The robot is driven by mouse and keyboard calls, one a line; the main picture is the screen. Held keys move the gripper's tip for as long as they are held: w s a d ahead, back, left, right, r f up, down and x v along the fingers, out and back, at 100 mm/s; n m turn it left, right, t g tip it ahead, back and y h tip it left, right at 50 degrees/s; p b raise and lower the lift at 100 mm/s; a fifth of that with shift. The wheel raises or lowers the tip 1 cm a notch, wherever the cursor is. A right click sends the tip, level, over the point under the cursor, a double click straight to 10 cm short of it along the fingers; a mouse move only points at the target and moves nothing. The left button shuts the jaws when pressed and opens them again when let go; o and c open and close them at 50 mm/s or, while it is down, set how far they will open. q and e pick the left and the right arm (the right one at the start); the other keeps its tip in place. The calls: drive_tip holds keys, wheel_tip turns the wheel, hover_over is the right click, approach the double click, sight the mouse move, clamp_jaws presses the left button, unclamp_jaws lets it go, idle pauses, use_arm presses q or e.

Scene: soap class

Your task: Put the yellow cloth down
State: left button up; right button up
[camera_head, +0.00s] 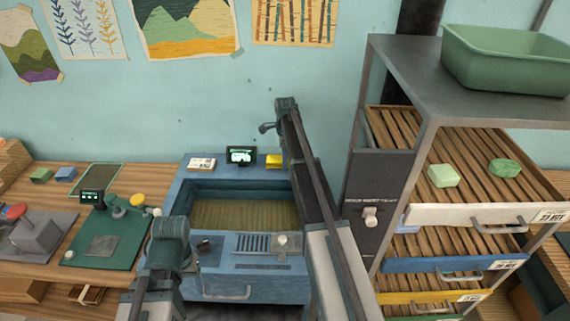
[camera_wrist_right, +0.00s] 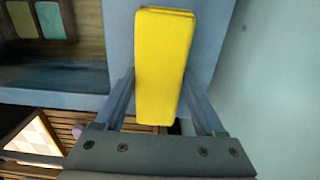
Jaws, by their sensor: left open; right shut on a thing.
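The yellow cloth (camera_head: 274,161) is at the back right corner of the blue basin unit in the head view. In the right wrist view the yellow cloth (camera_wrist_right: 163,65) is a thick folded block between the two fingers of my right gripper (camera_wrist_right: 160,95), which is shut on it. Blue surface shows behind the cloth; I cannot tell whether they touch. In the head view my right arm partly hides this corner. My left arm (camera_head: 169,250) is in front of the basin's left side, away from the cloth; its gripper is open, with the fingers hard to make out.
The blue basin (camera_head: 188,206) holds brownish liquid or a slatted floor. A small display (camera_head: 241,156) and a white labelled block (camera_head: 201,164) are on its back ledge. A rack (camera_head: 420,130) with slatted drawers and soaps stands close on the right. The wall is right behind.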

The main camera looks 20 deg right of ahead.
drive_tip(key=shift+f, duration=0.2)
drive_tip(key=shift+f+b, duration=0.45)
drive_tip(key=shift+f, duration=0.1)
drive_tip(key=o, duration=1.2)
drive_tip(key=shift+c, duration=0.2)
drive_tip(key=shift+r, duration=0.15)
wheel_tip(320, 180, up, 14)
drive_tip(key=p, duration=1.4)
drive_tip(key=shift+a+r+p, duration=0.15)
drive_tip(key=shift+a+p, duration=0.2)
drive_tip(key=shift+a, duration=0.05)
drive_tip(key=shift+f, duration=0.2)
